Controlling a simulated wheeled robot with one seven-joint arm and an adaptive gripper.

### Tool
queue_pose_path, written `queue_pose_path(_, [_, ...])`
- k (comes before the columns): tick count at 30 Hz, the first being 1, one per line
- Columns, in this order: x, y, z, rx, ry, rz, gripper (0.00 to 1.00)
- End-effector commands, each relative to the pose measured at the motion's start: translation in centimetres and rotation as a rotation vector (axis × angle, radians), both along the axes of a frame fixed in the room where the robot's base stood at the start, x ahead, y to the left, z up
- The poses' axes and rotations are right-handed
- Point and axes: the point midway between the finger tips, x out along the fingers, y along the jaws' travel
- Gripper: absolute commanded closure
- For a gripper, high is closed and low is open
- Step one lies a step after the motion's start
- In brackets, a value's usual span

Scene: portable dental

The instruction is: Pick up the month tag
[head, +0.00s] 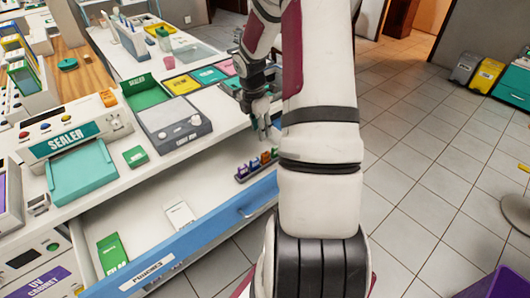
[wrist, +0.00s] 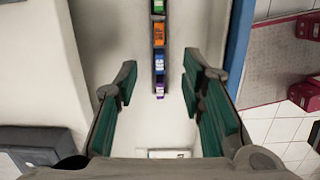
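A narrow dark rack (wrist: 153,50) holds a row of small coloured tags inside the open drawer. The row shows a green tag (wrist: 158,6), an orange tag (wrist: 158,34), a blue and white tag (wrist: 159,64) and a purple tag (wrist: 159,89). I cannot read which is the month tag. In the head view the purple tag (head: 242,171) is at the left end and the orange tag (head: 265,158) further right. My gripper (head: 264,128) is open and empty above the rack; in the wrist view its fingers (wrist: 160,82) stand either side of the purple end.
The open drawer (head: 205,228) has a blue front labelled POUCHES and holds a green packet (head: 112,256) and a white card (head: 180,215). The counter above carries a sealer (head: 75,150), a grey light box (head: 175,124) and coloured trays. Tiled floor lies to the right.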

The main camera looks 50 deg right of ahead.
Motion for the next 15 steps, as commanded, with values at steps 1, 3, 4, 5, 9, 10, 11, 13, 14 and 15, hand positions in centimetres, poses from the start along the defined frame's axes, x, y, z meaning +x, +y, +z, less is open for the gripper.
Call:
queue_pose_path(1, [-0.1,-0.3,-0.6,0.006,0.002,0.011,0.63])
queue_pose_path(3, [-0.2,-0.5,-1.2,0.009,0.003,0.020,0.63])
queue_pose_path(4, [-0.2,-0.5,-1.5,0.010,0.003,0.022,0.63])
queue_pose_path(5, [-0.2,-0.6,-1.9,0.011,0.003,0.023,0.63])
queue_pose_path(9, [-0.3,-0.8,-4.3,0.012,0.006,0.024,0.63])
queue_pose_path(10, [-0.3,-0.9,-4.9,0.012,0.006,0.023,0.63])
queue_pose_path(11, [-0.2,-0.9,-5.5,0.012,0.005,0.023,0.63])
queue_pose_path(13, [-0.3,-1.1,-6.8,0.011,0.006,0.023,0.63])
queue_pose_path(14, [-0.3,-1.1,-7.2,0.011,0.005,0.023,0.63])
queue_pose_path(15, [-0.3,-1.2,-7.8,0.010,0.004,0.022,0.63])
